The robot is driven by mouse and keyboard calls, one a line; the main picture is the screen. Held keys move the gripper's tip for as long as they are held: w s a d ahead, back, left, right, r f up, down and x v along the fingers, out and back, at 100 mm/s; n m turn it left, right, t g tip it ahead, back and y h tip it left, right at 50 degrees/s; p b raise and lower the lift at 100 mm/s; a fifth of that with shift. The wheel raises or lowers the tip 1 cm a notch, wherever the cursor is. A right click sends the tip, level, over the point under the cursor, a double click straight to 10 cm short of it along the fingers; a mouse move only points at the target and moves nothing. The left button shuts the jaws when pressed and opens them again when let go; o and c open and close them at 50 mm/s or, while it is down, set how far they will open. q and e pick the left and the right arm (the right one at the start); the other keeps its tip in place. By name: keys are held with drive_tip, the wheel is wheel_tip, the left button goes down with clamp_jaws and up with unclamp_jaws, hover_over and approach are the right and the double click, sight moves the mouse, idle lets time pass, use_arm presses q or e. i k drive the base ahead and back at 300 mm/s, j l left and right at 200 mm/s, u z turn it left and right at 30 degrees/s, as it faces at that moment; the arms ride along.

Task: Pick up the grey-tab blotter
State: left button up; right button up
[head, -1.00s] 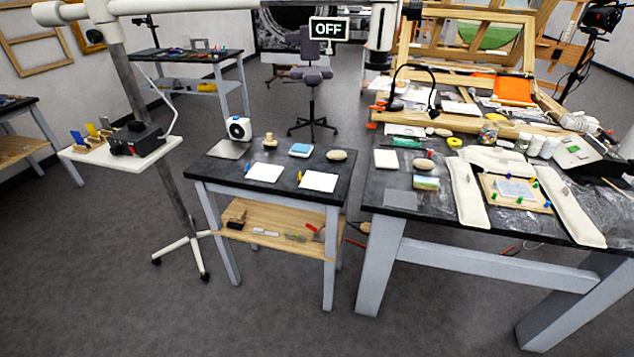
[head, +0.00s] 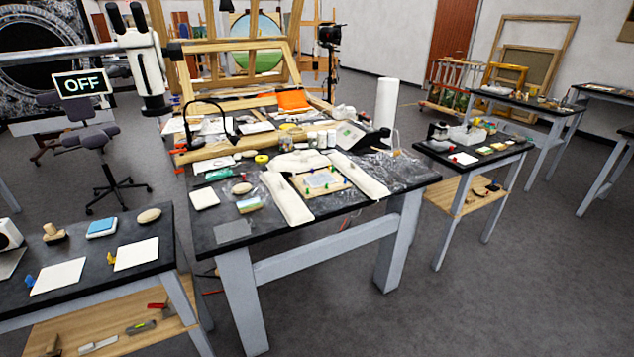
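No tab that I can make out as grey shows in the head view. Two white sheets like blotters lie on the left table: one (head: 60,276) has a small blue piece at its left edge, the other (head: 137,254) a small yellow piece at its left edge. A white pad (head: 205,199) lies on the left part of the middle table, with no tab that I can make out. A small white sheet (head: 463,158) with a red spot lies on the right table. Neither of my grippers is in view.
The middle table (head: 330,217) carries a tacked panel (head: 322,181), white padded strips and a grey sheet (head: 232,231). The left table (head: 90,302) and right table (head: 475,168) stand apart from it. A microscope (head: 140,55) hangs at upper left. Floor (head: 500,290) at front right is clear.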

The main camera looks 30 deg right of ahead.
sight(314, 180)
drive_tip(key=i+z, duration=0.2)
drive_tip(key=i, duration=0.2)
drive_tip(key=i+j+z, duration=0.1)
drive_tip(key=i+z, duration=0.15)
drive_tip(key=i, duration=0.2)
drive_tip(key=i+j+z, duration=0.2)
drive_tip(key=i, duration=0.2)
